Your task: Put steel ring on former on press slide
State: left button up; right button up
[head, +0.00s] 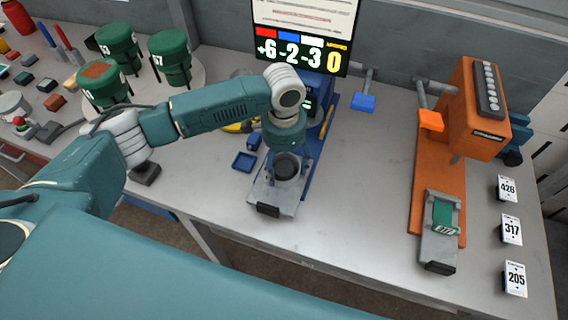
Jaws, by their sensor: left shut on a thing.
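My left gripper (286,158) points down over the blue press at the middle of the table. It is shut on the grey steel ring (288,181), which shows as a round rim with a dark inside just below the wrist. The ring is over the grey press slide (266,197) that sticks out toward the front from the blue press. The gripper hides most of the former, and I cannot tell whether the ring is around it or above it. My right gripper is not in view.
An orange press (477,130) with its own slide and a green piece (444,214) stands at the right. Number cards (511,229) stand near the right edge. Green drums (169,58) stand at the back left. A small blue tray (244,161) sits beside the slide. The table between the presses is clear.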

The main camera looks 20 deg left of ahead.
aim_at(284, 168)
pick_arm(q)
jog(key=o, duration=1.2)
jog(key=shift+f, duration=0.1)
jog(key=shift+o, duration=0.2)
notch_tip(284, 168, up, 12)
jog(key=b, duration=0.2)
jog(key=shift+b, duration=0.3)
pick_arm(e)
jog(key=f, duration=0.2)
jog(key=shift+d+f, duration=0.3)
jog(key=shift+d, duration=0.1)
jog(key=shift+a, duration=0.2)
pick_arm(q)
jog(key=shift+s, duration=0.1)
